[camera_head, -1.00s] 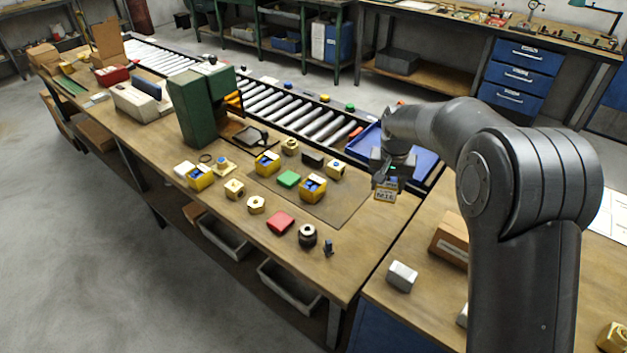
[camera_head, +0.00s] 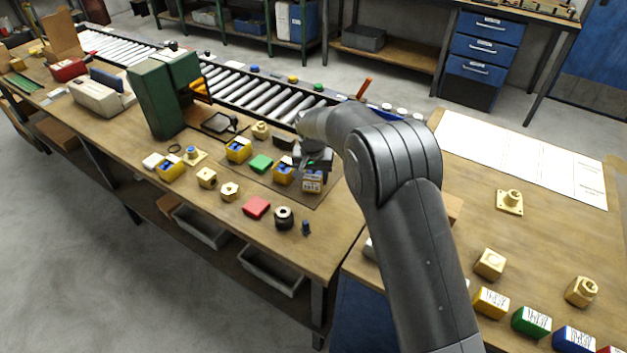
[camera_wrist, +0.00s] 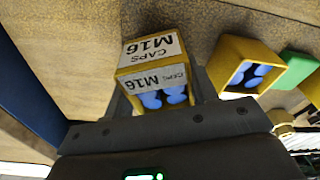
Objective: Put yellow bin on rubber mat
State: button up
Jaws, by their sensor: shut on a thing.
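A yellow bin (camera_head: 313,182) labelled CAPS M16, with blue caps inside, is between the fingers of my gripper (camera_head: 313,168). The wrist view shows this bin (camera_wrist: 155,72) gripped and somewhat tilted in the picture. The dark brown rubber mat (camera_head: 299,198) lies on the wooden bench. The held bin appears over the mat's right part; I cannot tell its height above it. Another yellow bin with blue caps (camera_head: 283,173) stands on the mat just left of the held bin; it also shows in the wrist view (camera_wrist: 243,67). My wrist hides part of the mat.
A green block (camera_head: 261,163), another yellow bin (camera_head: 238,150) and brass parts stand on or near the mat. A red block (camera_head: 256,207) and a dark round part (camera_head: 284,218) lie in front. A roller conveyor (camera_head: 270,97) runs behind. A green machine (camera_head: 158,98) stands left.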

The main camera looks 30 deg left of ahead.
aim_at(313, 175)
jog(key=shift+f, duration=0.95)
jog(key=o, duration=1)
jog(key=shift+f, duration=0.1)
jog(key=r, duration=0.4)
jog(key=s+r, duration=0.1)
jog(key=r, duration=0.7)
jog(key=shift+s+d+r, duration=0.1)
jog(key=shift+s+d, duration=0.1)
jog(key=shift+d, duration=0.1)
